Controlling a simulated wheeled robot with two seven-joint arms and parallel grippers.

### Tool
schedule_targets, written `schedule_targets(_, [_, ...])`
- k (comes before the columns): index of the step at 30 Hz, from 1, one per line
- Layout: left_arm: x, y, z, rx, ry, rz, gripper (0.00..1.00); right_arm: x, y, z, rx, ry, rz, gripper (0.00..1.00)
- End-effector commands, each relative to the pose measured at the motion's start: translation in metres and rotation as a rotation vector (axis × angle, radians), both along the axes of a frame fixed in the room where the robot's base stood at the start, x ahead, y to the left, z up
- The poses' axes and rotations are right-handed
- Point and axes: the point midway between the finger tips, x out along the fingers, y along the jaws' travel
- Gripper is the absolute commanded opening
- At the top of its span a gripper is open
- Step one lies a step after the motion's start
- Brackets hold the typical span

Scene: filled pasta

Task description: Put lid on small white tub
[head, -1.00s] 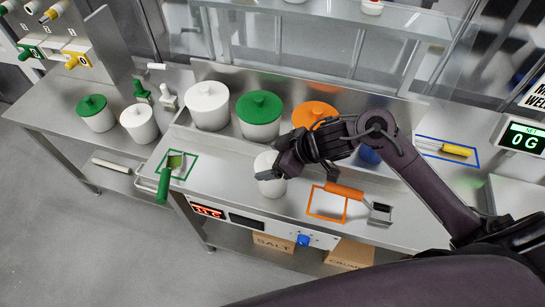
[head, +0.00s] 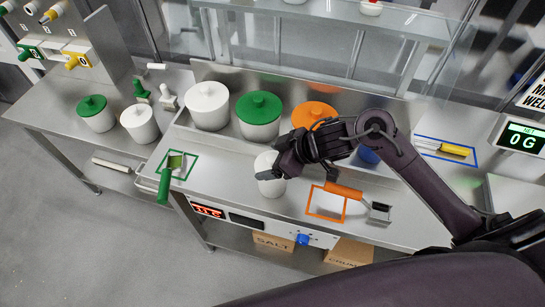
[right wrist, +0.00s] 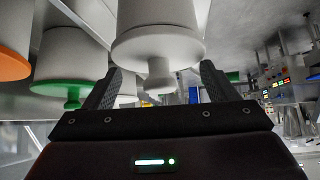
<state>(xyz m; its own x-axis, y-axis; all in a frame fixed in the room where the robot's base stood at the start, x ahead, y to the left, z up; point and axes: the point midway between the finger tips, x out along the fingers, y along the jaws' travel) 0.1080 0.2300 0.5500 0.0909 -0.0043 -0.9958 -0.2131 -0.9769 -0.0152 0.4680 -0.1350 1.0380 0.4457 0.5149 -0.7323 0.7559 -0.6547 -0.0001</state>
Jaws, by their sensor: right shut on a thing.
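The small white tub (head: 270,186) stands upright on the steel bench, in front of the green-lidded tub. My right gripper (head: 277,168) is at its top and hides much of the rim in the head view. In the right wrist view the picture is upside down. There the white lid (right wrist: 157,48) with its knob (right wrist: 159,75) lies between my right fingers, against the tub body (right wrist: 155,12). The right gripper is shut on the lid. The lid looks level on the tub, but I cannot tell how fully it is seated. My left gripper is not in view.
Behind stand a large white tub (head: 207,106), a green-lidded tub (head: 259,120) and an orange-lidded tub (head: 312,114). An orange-handled scoop (head: 344,190) lies to the right, a green-handled one (head: 164,186) to the left. The bench between the green scoop and the small tub is clear.

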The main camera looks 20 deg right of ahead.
Motion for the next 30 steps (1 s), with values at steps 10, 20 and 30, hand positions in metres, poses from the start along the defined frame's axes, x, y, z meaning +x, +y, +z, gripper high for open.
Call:
schedule_targets(10, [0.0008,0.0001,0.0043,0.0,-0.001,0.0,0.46,0.0,0.0,0.0013,0.0,0.0,0.0,0.61])
schedule_targets(20, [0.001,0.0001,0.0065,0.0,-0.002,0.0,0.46,0.0,0.0001,0.0004,0.0,0.0,0.0,0.61])
schedule_targets(30, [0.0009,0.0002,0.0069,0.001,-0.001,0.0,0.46,-0.0001,0.0001,0.0003,0.0,0.0,0.0,0.61])
